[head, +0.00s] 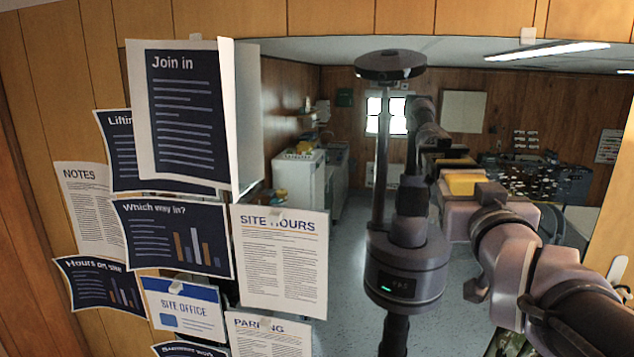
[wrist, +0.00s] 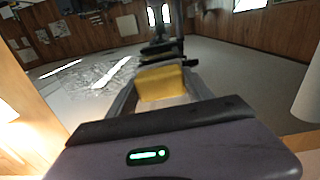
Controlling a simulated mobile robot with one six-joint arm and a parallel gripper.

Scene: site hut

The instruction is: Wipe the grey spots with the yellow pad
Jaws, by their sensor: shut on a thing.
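The yellow pad (wrist: 162,83) is held in my gripper (wrist: 160,72), and its broad face shows in the wrist view. In the head view the yellow pad (head: 463,184) shows at the end of the arm, right of centre, in front of the room behind. The gripper is shut on it. I cannot make out clear grey spots in the head view. In the wrist view a mottled grey patch (wrist: 88,82) lies to the left of the pad; I cannot tell whether it is the spots. Contact between the pad and a surface cannot be told.
Several notices hang at the left, among them a dark "Join in" sheet (head: 182,115) and a "SITE HOURS" sheet (head: 281,260). A white cabinet (head: 298,187) stands farther back. Grey floor (head: 345,250) shows clear in the middle.

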